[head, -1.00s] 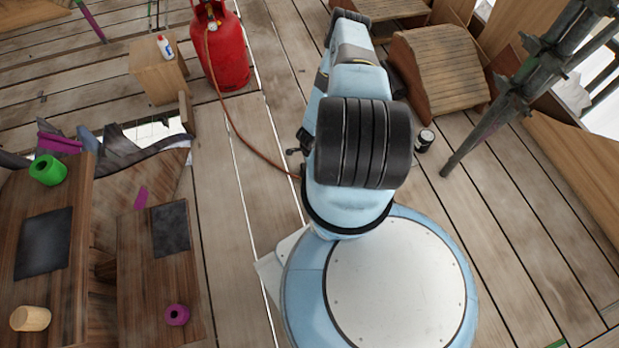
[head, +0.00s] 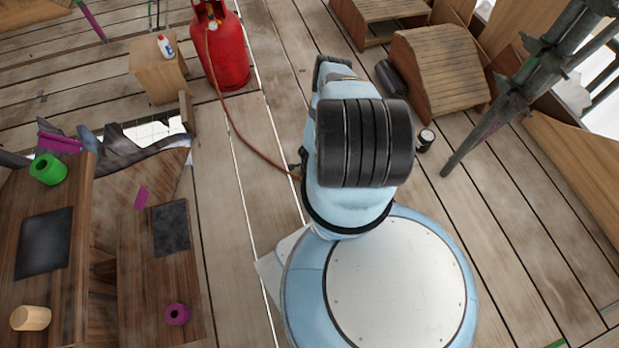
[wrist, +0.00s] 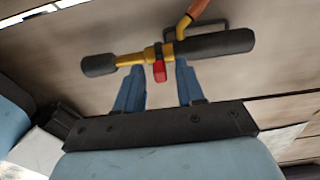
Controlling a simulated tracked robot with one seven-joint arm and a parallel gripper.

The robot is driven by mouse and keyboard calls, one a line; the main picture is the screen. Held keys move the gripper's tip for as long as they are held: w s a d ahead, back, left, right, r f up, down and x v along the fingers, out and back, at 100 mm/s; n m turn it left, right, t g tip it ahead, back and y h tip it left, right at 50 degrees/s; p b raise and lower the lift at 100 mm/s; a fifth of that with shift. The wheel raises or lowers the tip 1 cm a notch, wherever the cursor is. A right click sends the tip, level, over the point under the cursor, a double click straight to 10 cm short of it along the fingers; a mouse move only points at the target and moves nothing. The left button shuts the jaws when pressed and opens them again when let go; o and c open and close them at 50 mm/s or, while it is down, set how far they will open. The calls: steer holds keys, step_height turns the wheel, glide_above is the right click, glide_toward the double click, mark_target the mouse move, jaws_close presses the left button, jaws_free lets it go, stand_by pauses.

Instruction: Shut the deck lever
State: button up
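In the wrist view a torch-like fitting lies across the planked deck. It has a black grip (wrist: 215,44), a brass body (wrist: 130,59) and a short red lever (wrist: 159,71) hanging at its middle. An orange hose (wrist: 197,8) joins it. My gripper (wrist: 158,67) is open, its two blue fingers pointing at the fitting. The red lever shows between the fingertips, nearer the left one. I cannot tell whether either finger touches it. In the head view my arm hides the gripper and most of the fitting.
In the head view the hose (head: 240,130) runs from a red gas bottle (head: 221,50) to behind my arm. Workbenches with a green ring (head: 48,169) stand left. A wooden ramp (head: 440,70), a black jar (head: 425,140) and a scaffold pole (head: 500,115) are right.

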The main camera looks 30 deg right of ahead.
steer(key=shift+f, duration=0.25)
steer(key=shift+c, duration=0.3)
jaws_close()
